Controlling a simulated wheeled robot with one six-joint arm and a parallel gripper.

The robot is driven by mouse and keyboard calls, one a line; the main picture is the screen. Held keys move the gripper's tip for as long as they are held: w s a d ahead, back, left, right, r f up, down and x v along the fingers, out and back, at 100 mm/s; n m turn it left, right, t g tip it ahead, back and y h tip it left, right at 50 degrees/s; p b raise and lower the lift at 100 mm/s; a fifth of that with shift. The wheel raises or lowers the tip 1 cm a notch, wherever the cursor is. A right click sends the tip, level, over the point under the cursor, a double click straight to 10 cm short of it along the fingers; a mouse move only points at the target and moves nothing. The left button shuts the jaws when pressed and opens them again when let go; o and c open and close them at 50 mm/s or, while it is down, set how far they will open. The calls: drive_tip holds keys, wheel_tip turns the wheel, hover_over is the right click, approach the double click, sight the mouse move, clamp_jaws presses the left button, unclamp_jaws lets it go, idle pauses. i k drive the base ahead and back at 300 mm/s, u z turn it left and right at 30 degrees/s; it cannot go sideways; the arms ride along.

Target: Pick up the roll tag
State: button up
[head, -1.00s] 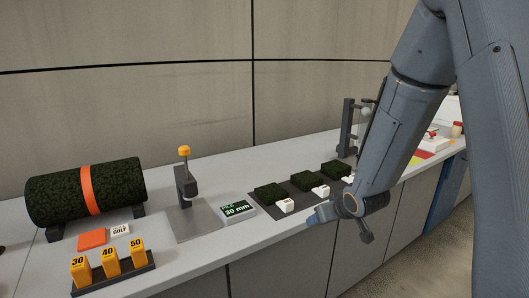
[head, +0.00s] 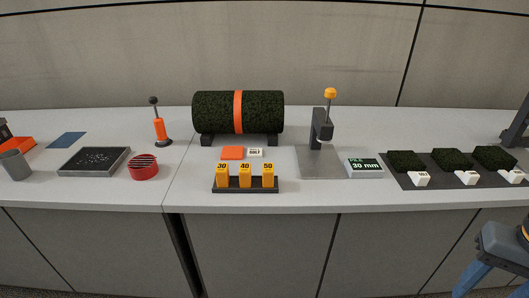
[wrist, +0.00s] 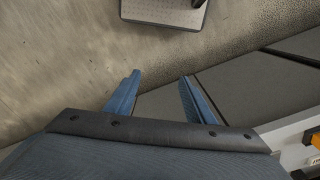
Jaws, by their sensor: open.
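A small white tag with dark print that seems to read "GOLF" (head: 255,153) lies flat on the bench, just right of an orange square (head: 232,153). Both lie in front of the dark green turf roll (head: 211,112), which has an orange band and rests on dark supports. My gripper (wrist: 160,77) is open and empty in the wrist view, its two blue fingers apart. In the head view, part of my arm shows at the lower right corner, in front of the bench and well away from the tag. The wrist view does not show the tag.
A rack (head: 246,189) with orange blocks 30, 40 and 50 stands in front of the tag. A press-like stand (head: 322,160) and a "30 mm" display (head: 365,168) are to the right. A mesh tray (head: 94,173) and red round container (head: 143,167) are left.

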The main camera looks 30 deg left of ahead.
sight(223, 171)
drive_tip(key=u, duration=1.85)
drive_tip(key=k, duration=1.3)
drive_tip(key=z, duration=0.7)
drive_tip(key=i, duration=1.1)
drive_tip(key=z, duration=0.1)
